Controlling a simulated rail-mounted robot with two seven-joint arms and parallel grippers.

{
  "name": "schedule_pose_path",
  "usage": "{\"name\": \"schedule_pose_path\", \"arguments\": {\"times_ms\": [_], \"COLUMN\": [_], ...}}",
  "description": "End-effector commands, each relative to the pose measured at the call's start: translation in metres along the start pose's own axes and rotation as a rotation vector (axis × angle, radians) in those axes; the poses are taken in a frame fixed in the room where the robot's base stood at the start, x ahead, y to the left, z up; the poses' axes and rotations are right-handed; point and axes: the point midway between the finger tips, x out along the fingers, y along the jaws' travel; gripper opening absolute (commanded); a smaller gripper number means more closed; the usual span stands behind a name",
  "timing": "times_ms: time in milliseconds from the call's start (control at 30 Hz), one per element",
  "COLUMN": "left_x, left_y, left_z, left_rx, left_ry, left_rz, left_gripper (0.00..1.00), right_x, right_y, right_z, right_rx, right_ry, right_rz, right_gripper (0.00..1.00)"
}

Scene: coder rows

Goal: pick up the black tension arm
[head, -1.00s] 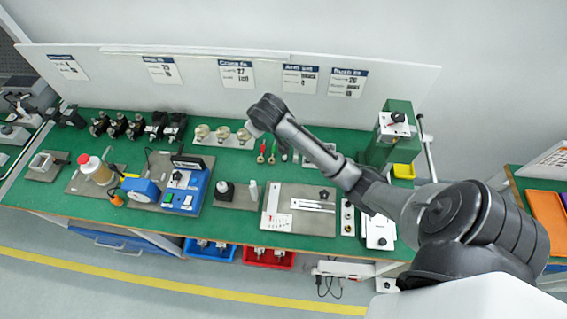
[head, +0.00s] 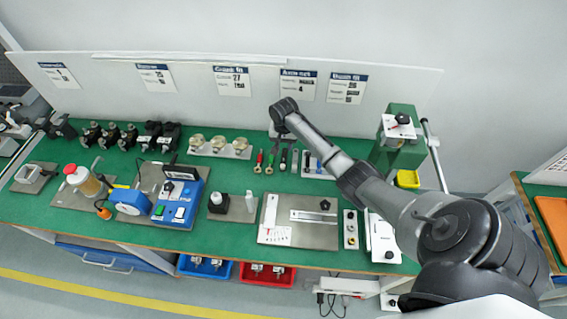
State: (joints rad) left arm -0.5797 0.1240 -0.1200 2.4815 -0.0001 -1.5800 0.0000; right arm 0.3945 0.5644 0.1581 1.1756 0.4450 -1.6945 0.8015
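Several small slim arms lie in a row on the green bench: one red (head: 259,159), one green (head: 271,158), then a dark one (head: 283,160) that looks like the black tension arm. It is small, so its exact shape is hard to make out. My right arm reaches in from the right over the bench. Its dark wrist and gripper (head: 278,131) are just behind the row, close to the dark arm but apart from it. The fingers are small and mostly hidden by the wrist. My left gripper is not in view.
A plate with pale round parts (head: 219,149) stands left of the row. A grey plate with a rule (head: 298,232) lies in front. A green press (head: 398,138) and yellow bin (head: 408,179) stand right. The white label board (head: 200,105) rises behind.

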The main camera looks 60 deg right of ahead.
Motion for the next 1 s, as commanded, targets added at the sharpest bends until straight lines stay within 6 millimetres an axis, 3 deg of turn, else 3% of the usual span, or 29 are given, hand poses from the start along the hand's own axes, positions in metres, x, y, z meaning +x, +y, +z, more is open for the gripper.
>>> {"name": "schedule_pose_path", "arguments": {"times_ms": [100,400,700,1000], "left_x": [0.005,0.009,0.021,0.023], "left_y": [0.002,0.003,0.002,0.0], "left_z": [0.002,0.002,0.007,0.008], "left_rx": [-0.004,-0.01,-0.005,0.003], "left_ry": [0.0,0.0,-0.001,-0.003], "left_rz": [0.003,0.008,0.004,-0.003], "left_gripper": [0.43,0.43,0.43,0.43], "right_x": [0.018,0.034,0.071,0.081], "right_y": [0.0,-0.001,0.0,0.0], "right_z": [0.0,0.0,0.0,0.0], "right_rx": [0.0,-0.002,-0.002,-0.002], "right_ry": [-0.001,0.001,0.0,0.002], "right_rz": [0.0,-0.001,-0.001,-0.001], "right_gripper": [0.36,0.36,0.36,0.36]}}
